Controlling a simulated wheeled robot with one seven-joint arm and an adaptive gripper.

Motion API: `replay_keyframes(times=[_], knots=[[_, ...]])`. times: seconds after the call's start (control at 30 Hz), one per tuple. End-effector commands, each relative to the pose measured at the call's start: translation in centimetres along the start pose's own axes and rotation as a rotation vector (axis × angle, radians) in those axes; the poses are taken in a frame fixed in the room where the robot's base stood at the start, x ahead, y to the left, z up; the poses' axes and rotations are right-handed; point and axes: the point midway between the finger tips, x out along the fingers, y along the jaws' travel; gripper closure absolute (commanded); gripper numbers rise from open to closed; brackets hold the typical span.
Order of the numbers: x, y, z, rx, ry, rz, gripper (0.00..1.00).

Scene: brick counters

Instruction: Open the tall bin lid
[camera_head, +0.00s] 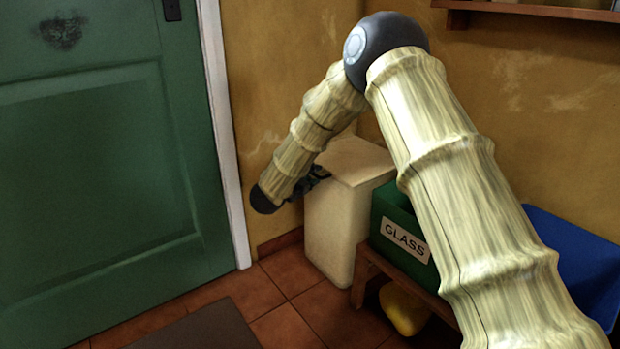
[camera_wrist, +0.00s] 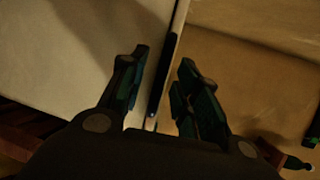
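The tall bin (camera_head: 333,235) is cream coloured and stands in the corner by the wall. Its lid (camera_head: 360,160) lies flat on top and looks closed. My gripper (camera_head: 318,176) is at the bin's upper left side, close to the lid's edge, partly hidden by my arm. In the wrist view my gripper (camera_wrist: 160,92) is open, with its two fingers apart. A dark strip and a pale edge run between the fingers, with a pale surface (camera_wrist: 70,60) on the left and a browner one on the right. I cannot tell whether the fingers touch the bin.
A green crate labelled GLASS (camera_head: 404,240) stands on a low wooden bench (camera_head: 366,268) right of the bin. A blue container (camera_head: 570,250) is further right, and a yellow object (camera_head: 402,308) lies below. A green door (camera_head: 110,160) is left; tiled floor lies in front.

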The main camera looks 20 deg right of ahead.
Motion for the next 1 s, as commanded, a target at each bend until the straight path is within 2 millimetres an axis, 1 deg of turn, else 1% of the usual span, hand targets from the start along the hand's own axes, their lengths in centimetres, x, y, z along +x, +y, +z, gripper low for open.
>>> replay_keyframes(times=[0.23,0.27,0.4,0.43,0.77,0.87,1.0], knots=[[0.1,-0.1,0.0,0.0,0.0,0.0,0.68],[0.1,-0.1,0.0,0.0,0.0,0.0,0.72],[0.1,0.0,0.0,0.0,0.0,0.0,0.97],[0.1,0.0,0.0,0.0,0.0,0.0,1.0],[0.0,-0.2,0.0,0.002,0.0,0.003,1.0],[-0.1,-0.7,0.0,0.005,0.0,0.011,1.0],[-0.2,-1.9,0.0,0.016,0.001,0.034,1.0]])
